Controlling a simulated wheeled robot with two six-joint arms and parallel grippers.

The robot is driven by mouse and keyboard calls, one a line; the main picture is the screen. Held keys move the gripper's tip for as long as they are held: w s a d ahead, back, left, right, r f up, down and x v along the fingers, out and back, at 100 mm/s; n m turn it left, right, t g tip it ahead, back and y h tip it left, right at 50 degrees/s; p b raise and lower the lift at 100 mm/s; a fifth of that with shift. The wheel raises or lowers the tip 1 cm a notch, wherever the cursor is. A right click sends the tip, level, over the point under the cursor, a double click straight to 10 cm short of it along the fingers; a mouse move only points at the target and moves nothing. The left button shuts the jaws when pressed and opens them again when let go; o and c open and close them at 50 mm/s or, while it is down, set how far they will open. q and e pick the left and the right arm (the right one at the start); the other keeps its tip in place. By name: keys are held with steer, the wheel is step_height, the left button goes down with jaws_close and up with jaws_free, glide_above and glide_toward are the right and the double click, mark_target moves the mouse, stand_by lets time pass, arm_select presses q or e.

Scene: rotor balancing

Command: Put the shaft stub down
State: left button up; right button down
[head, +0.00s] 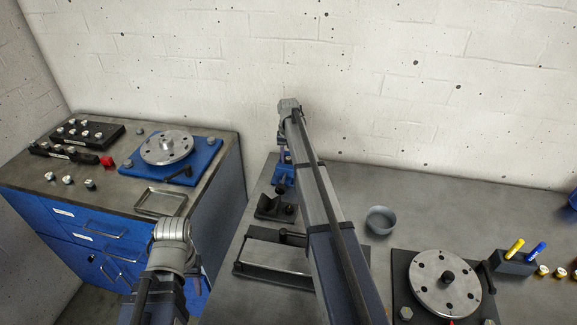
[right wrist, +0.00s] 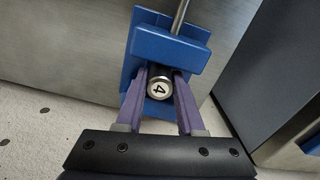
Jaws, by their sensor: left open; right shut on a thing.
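The shaft stub (right wrist: 158,88) is a short dark cylinder with a pale end face marked 4. My right gripper (right wrist: 162,80) is shut on it, one purple finger on each side. The stub is at a blue holder (right wrist: 165,50); I cannot tell whether it rests in it. In the head view my right arm reaches to the back of the right bench, its gripper (head: 282,154) at the blue holder (head: 283,176), with the stub too small to make out. My left gripper (head: 199,268) is open, low before the cabinet, mostly hidden by its wrist.
The blue cabinet (head: 85,240) carries another disc (head: 167,147) and an empty tray (head: 160,202).

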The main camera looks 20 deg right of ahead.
mark_target(288, 158)
steer(key=shift+f, duration=0.15)
steer(key=c, duration=0.5)
jaws_free()
step_height(288, 158, up, 12)
steer(key=p, duration=1.2)
